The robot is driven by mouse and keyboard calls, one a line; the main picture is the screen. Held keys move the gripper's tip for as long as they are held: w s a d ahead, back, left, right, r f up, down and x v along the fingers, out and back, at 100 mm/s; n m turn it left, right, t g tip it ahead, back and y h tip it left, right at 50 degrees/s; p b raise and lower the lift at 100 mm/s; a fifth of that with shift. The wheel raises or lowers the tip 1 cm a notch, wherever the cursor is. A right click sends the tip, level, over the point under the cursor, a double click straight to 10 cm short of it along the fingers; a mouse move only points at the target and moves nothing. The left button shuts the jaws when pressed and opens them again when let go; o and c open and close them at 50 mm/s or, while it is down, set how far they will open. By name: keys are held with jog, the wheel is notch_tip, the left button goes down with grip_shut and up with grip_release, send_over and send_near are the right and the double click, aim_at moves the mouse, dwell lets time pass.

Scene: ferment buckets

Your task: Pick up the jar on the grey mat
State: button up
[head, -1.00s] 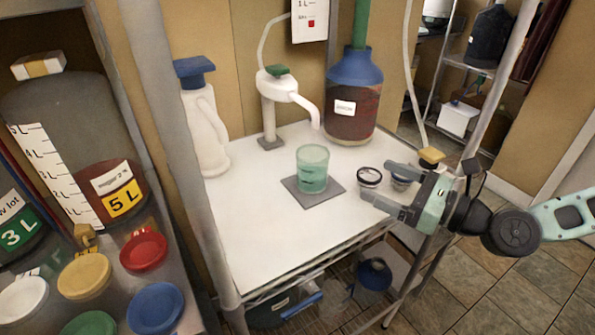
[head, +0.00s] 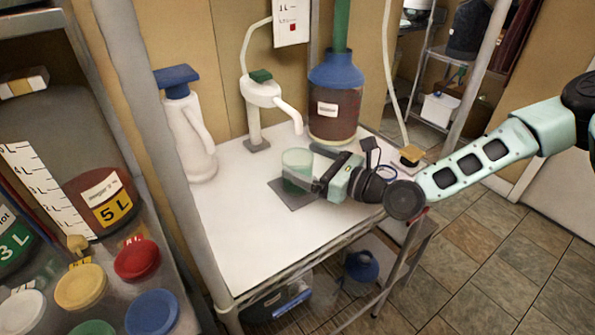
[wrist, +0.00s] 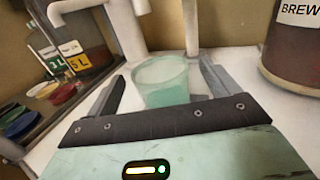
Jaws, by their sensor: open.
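The jar (head: 295,160) is a translucent green cup standing upright on the small grey mat (head: 287,195) on the white table. My gripper (head: 318,172) reaches in from the right, and its fingers overlap the jar in the head view. In the wrist view the jar (wrist: 161,82) stands between the two spread dark fingers of my gripper (wrist: 163,92), with a gap showing on the left. The gripper is open and does not grip the jar. The mat is not clearly visible in the wrist view.
A spigot stand (head: 256,105) is behind the jar, with a large blue-topped brown carboy (head: 334,110) to its right. A white pump bottle (head: 188,135) stands at the left. A rack post (head: 150,140) rises at the left. The table's front (head: 240,250) is clear.

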jog(key=shift+p+x, duration=0.3)
jog(key=shift+x, duration=1.1)
jog(key=c, duration=1.4)
jog(key=shift+o, duration=0.2)
